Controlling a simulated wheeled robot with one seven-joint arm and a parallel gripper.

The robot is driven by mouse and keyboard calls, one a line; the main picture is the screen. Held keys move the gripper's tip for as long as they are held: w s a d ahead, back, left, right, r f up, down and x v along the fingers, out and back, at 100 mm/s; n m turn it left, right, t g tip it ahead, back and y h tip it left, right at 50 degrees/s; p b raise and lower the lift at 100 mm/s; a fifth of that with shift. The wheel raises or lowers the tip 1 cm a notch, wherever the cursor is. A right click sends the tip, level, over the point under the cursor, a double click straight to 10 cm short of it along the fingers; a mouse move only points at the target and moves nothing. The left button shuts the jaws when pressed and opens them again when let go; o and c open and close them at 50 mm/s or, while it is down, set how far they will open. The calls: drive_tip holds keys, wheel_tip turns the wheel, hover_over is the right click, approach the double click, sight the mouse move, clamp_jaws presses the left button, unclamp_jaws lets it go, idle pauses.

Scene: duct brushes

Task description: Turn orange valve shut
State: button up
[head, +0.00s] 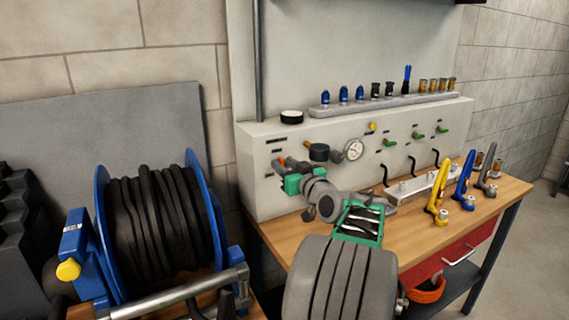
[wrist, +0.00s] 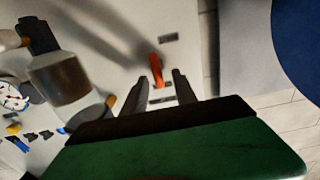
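The orange valve (wrist: 156,69) is a small orange lever on the pale panel. In the wrist view it lies between and just beyond the tips of my gripper (wrist: 160,78). The two dark fingers stand apart, with the lever nearer the left one; I cannot tell whether either touches it. In the head view my gripper (head: 284,168) is at the left part of the panel front, and only a bit of orange (head: 281,160) shows beside it. The green gripper body and wrist hide much of that area.
A dark round-bodied fitting (head: 319,152) and a gauge (head: 354,150) stick out just right of my gripper. Green-handled valves (head: 416,135) are further right. A blue hose reel (head: 160,225) stands at left. Yellow, blue and grey tools (head: 464,180) stand on the wooden bench (head: 505,198).

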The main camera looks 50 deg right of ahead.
drive_tip(key=shift+w+d, duration=0.1)
drive_tip(key=shift+w, duration=0.2)
drive_tip(key=shift+s, duration=0.1)
drive_tip(key=shift+c, duration=0.4)
clamp_jaws()
